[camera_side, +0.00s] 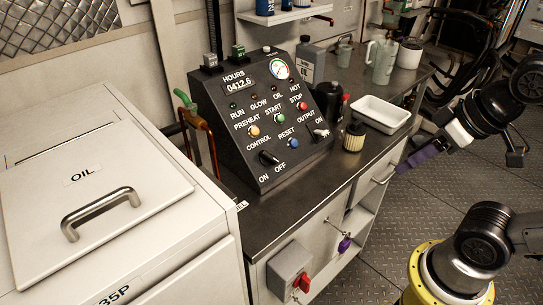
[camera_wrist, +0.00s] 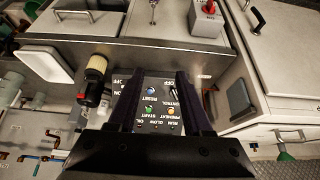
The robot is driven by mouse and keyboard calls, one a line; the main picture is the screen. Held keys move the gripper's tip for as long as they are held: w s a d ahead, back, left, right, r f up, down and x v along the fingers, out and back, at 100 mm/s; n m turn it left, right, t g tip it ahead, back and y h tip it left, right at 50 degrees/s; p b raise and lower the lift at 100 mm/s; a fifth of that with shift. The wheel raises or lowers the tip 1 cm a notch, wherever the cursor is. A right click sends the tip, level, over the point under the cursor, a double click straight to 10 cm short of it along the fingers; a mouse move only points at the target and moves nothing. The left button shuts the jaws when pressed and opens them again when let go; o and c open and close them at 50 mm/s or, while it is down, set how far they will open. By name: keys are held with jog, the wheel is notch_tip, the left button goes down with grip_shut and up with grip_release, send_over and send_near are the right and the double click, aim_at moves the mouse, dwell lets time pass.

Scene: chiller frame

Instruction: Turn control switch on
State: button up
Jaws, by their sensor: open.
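The black sloped control panel (camera_side: 262,125) stands on the dark worktop in the side view. Its CONTROL switch (camera_side: 268,158) is a dark lever near the lower left of the panel face, above the ON and OFF labels; I cannot tell for certain which way it is set. My gripper (camera_side: 415,157), with purple fingers, is at the right in the side view, well apart from the panel and touching nothing. In the wrist view the panel (camera_wrist: 153,103) shows upside down between my two spread, empty fingers (camera_wrist: 161,78).
A grey box with a red knob (camera_side: 301,283) is on the cabinet front below. A white OIL-labelled lid with a handle (camera_side: 101,212) is at left.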

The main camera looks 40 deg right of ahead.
jog(key=w+d+r+g+h, duration=0.1)
jog(key=w+r, duration=0.6)
jog(key=r, duration=0.1)
jog(key=n+g+h, duration=0.2)
jog(key=n+h, duration=0.1)
jog(key=n, duration=0.1)
send_over(269, 155)
jog(key=s+a, duration=0.2)
jog(key=s, duration=0.1)
notch_tip(269, 155, down, 4)
notch_tip(269, 155, down, 4)
jog(key=w+a+f+g, duration=0.1)
jog(key=a, duration=0.2)
jog(key=x, duration=1.3)
jog(key=shift+d+r, duration=0.1)
